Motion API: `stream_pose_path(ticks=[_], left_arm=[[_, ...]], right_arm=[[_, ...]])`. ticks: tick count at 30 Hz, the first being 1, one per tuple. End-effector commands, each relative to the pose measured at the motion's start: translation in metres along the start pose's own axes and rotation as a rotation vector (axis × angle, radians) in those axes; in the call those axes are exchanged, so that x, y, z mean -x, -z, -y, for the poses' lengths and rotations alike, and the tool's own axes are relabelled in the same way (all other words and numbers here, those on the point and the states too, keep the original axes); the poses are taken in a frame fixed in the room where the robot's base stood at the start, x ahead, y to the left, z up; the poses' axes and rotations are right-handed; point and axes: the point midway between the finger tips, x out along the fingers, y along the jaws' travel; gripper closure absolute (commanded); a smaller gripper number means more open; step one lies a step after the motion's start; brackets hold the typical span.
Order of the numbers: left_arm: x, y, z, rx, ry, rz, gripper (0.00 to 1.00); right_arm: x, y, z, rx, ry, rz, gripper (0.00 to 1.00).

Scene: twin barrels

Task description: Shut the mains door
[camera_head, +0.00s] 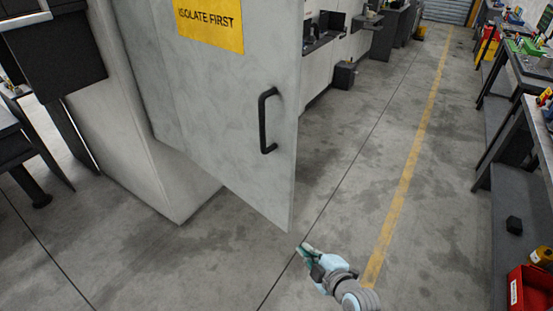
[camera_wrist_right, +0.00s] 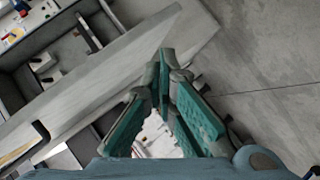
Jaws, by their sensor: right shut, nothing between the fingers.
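The mains door (camera_head: 225,110) is a large grey panel with a yellow "ISOLATE FIRST" sign (camera_head: 210,22) and a black bar handle (camera_head: 267,121) near its right edge. It stands open, jutting out from the pale cabinet (camera_head: 150,175) on the left. My right gripper (camera_head: 304,248) is just below and right of the door's lower right corner, apart from the handle. In the right wrist view its green-padded fingers (camera_wrist_right: 166,55) meet at the tips with nothing between them. A grey slanting panel, probably the door (camera_wrist_right: 130,60), lies behind them. My left gripper is out of view.
Workbenches (camera_head: 520,75) line the right side, with a red bin (camera_head: 528,288) at lower right. A small dark box (camera_head: 344,75) sits by the far wall units. The concrete aisle with a yellow line (camera_head: 408,170) is clear.

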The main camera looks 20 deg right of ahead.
Motion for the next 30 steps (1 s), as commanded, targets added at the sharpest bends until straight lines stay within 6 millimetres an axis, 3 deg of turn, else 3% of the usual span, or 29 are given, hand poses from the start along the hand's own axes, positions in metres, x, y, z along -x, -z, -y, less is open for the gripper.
stream_pose_path(ticks=[1, 3, 6, 11, 24, 30], left_arm=[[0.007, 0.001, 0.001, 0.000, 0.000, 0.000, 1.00], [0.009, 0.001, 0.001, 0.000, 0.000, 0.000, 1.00], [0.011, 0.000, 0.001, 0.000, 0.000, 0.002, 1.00], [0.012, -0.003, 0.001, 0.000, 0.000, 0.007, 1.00], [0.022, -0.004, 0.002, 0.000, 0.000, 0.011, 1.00], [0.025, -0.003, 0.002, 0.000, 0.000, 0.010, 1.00]], right_arm=[[0.010, 0.037, -0.051, 0.128, -0.094, -0.078, 1.00], [0.029, 0.082, -0.106, 0.307, -0.221, -0.163, 1.00], [0.053, 0.121, -0.148, 0.466, -0.344, -0.225, 1.00], [0.054, 0.136, -0.164, 0.523, -0.388, -0.240, 1.00], [-0.027, 0.164, -0.190, 0.520, -0.386, -0.239, 1.00], [-0.039, 0.140, -0.207, 0.525, -0.384, -0.237, 1.00]])
